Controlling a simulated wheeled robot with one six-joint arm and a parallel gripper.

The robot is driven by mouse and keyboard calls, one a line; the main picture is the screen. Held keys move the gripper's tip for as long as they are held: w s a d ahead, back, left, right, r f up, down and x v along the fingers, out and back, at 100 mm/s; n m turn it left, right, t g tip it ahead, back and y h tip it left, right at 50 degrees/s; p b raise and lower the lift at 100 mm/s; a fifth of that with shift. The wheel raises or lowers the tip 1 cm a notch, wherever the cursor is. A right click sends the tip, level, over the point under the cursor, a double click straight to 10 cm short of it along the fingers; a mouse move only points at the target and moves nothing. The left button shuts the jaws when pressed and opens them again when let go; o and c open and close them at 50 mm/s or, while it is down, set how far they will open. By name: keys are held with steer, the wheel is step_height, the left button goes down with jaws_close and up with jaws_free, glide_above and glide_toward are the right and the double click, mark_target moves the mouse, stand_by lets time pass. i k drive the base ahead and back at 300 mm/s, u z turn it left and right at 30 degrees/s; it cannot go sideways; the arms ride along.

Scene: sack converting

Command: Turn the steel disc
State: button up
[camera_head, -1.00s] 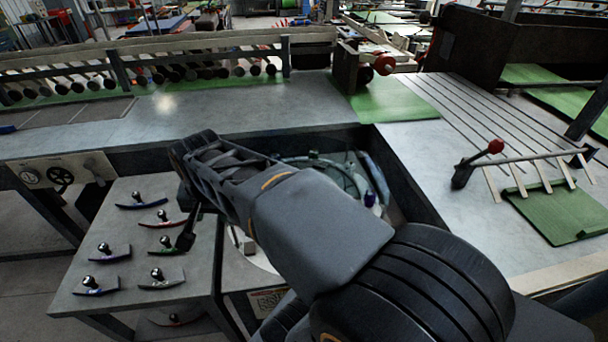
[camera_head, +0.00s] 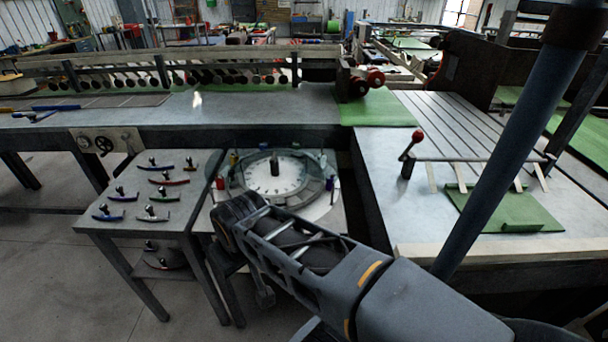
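The steel disc (camera_head: 262,181) is a pale, round, flat plate with dark marks near its rim, and a small dark post stands at its middle. It lies inside a grey ring (camera_head: 232,183) on a low bench, beyond the end of my arm. My arm reaches in from the lower right and its end covers the near edge of the ring. My gripper (camera_head: 264,295) seems to be the small dark part hanging below the arm, apart from the disc. Its fingers are too small and dark to tell whether they are open or shut.
Several coloured curved handles with black knobs lie on a small grey table (camera_head: 99,222) to the left. Small coloured pieces stand around the ring. A red-knobbed lever (camera_head: 416,137) and a green sheet (camera_head: 508,209) are on the right bench. Floor is clear at lower left.

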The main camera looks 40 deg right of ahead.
mark_target(275, 172)
steer(key=k, duration=0.55)
steer(key=u, duration=1.1)
steer(key=i, duration=1.65)
steer(key=z, duration=2.25)
steer(key=i, duration=0.5)
steer(key=z, duration=0.05)
